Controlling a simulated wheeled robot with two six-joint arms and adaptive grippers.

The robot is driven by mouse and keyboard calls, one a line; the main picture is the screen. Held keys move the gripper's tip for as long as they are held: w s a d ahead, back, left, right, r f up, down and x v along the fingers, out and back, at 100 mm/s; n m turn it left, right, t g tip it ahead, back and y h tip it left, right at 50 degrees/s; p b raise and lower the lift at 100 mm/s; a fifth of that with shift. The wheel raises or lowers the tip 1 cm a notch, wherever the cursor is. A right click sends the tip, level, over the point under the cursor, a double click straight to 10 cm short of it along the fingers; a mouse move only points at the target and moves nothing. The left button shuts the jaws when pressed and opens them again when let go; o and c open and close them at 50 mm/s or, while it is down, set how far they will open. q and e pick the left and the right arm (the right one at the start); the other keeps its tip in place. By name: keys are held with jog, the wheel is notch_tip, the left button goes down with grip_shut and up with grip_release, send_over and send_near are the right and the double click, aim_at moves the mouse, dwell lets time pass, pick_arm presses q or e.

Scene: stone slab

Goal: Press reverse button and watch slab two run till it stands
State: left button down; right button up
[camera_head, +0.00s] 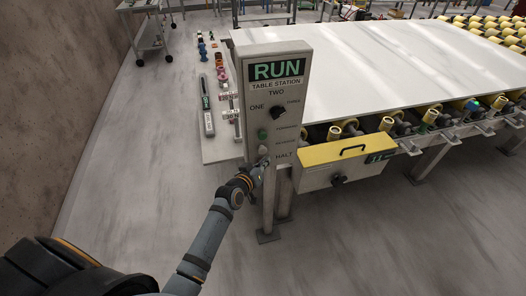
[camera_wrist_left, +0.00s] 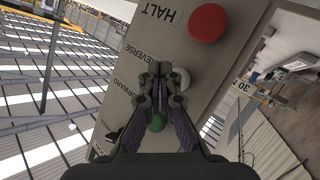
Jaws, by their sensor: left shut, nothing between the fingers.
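The grey control panel (camera_head: 288,62) stands at the table's near left corner, its display (camera_head: 278,70) reading RUN. Below are a black selector knob (camera_head: 278,112) marked ONE, TWO, THREE, a green button (camera_head: 262,134) and a pale button (camera_head: 263,149). The left wrist view shows the red HALT button (camera_wrist_left: 208,23), the pale REVERSE button (camera_wrist_left: 183,77) and the green FORWARD button (camera_wrist_left: 157,123). My left gripper (camera_head: 264,161) is shut and empty at the panel's lower part, fingertips (camera_wrist_left: 160,68) by the pale button. Contact cannot be told. The white slab (camera_head: 370,55) lies on the roller table.
A drawer box (camera_head: 345,165) with a yellow top edge hangs under the table beside the panel. A low bench (camera_head: 220,150) with small tools stands left behind the panel. A wall (camera_head: 60,90) is at the far left. The floor in front is clear.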

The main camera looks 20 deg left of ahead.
pick_arm(q)
jog(key=s+d, duration=0.2)
jog(key=s, duration=0.1)
jog(key=shift+s+d, duration=0.1)
jog(key=shift+s, duration=0.05)
dwell(0.6)
jog(key=s+a+f+m+g, duration=0.1)
jog(key=s+f+g, duration=0.1)
jog(key=s+f, duration=0.5)
jog(key=s+a+f+g+y, duration=0.1)
jog(key=s+f+g, duration=0.15)
jog(key=f, duration=0.85)
jog(key=s+a+f+m+g, duration=0.1)
jog(key=s+a+f+g, duration=0.1)
jog(key=s+f, duration=0.5)
jog(key=s+a+f+g, duration=0.2)
jog(key=s+f, duration=0.4)
jog(key=s, duration=0.3)
jog(key=s+a+f+m+g+y, duration=0.1)
jog(key=s+a+f+g, duration=0.1)
jog(key=s+f, duration=0.4)
jog(key=s+a+f+m+g+y, duration=0.1)
jog(key=s+f, duration=0.5)
jog(key=s, duration=0.8)
jog(key=a+g, duration=0.1)
jog(key=a, duration=0.1)
jog(key=shift+s+a+f+g, duration=0.15)
jog(key=shift+a+g, duration=0.15)
jog(key=shift+g, duration=0.05)
